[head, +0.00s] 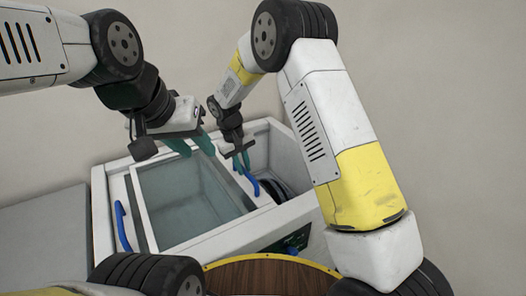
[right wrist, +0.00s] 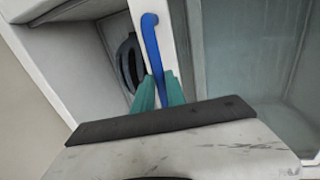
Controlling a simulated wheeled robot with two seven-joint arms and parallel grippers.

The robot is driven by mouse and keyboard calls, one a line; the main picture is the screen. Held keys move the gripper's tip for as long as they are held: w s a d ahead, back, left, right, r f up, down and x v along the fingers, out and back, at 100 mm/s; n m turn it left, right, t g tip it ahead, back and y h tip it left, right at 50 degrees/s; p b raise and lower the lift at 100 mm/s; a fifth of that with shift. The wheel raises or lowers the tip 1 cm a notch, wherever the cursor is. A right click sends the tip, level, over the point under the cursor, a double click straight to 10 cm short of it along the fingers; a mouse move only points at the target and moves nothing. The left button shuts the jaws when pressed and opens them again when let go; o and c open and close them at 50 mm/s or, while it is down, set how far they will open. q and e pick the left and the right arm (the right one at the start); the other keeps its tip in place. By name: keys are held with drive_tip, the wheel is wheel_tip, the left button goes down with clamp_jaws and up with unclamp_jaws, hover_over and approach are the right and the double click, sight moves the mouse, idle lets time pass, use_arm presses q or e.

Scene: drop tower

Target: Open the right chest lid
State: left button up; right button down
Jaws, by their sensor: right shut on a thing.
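The white chest (head: 212,240) stands against the wall, with a glass lid panel (head: 185,200) over its left and middle part. A blue handle (head: 252,184) is on the strip at the right of the glass; it also shows in the right wrist view (right wrist: 152,42). My right gripper (head: 241,162) is shut on this handle, its teal fingertips (right wrist: 159,92) on either side of its lower part in the right wrist view. The chest's right part is uncovered, with a dark ringed object (right wrist: 132,62) inside. My left gripper (head: 191,146) is open and empty above the glass.
A second blue handle (head: 121,226) is at the chest's left side. A grey surface (head: 45,240) lies left of the chest. A round wooden top with a yellow rim (head: 265,275) is in front. My right arm hides part of the chest's right side.

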drive_tip(key=shift+s+a+r, duration=0.1)
drive_tip(key=shift+s+a, duration=0.4)
drive_tip(key=shift+a, duration=0.3)
drive_tip(key=shift+s+a, duration=0.45)
drive_tip(key=shift+a, duration=0.3)
drive_tip(key=c, duration=1.4)
unclamp_jaws()
drive_tip(key=shift+o, duration=0.2)
wheel_tip(320, 180, up, 8)
drive_tip(key=a, duration=0.1)
drive_tip(key=shift+s+a+f, duration=0.15)
drive_tip(key=shift+s+f, duration=0.05)
drive_tip(key=shift+s, duration=0.2)
